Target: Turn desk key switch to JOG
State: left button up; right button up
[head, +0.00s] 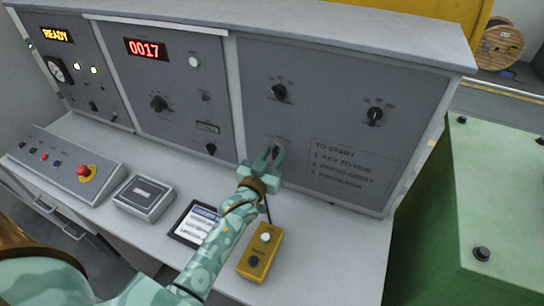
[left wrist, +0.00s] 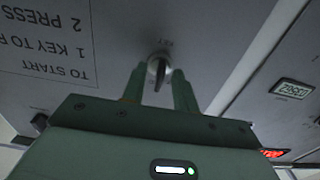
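The key switch (left wrist: 159,67) is a round metal lock on the grey desk panel, with a dark narrow key (left wrist: 160,80) standing out of it. Its label is only partly readable in the left wrist view. My left gripper (head: 274,155) reaches up to the lower part of the right-hand panel. In the left wrist view its two fingers (left wrist: 159,88) stand on either side of the key, with a gap on each side. In the head view the fingers largely hide the switch. My right gripper is not in view.
Two dark rotary knobs (head: 279,92) (head: 375,115) sit above on the same panel, beside the "TO START" notice (head: 355,165). A green cabinet (head: 490,215) stands at the right.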

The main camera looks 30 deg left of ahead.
pick_arm(q)
jog(key=s+d+p, duration=0.1)
jog(key=s, duration=1.5)
jog(key=shift+s, duration=0.15)
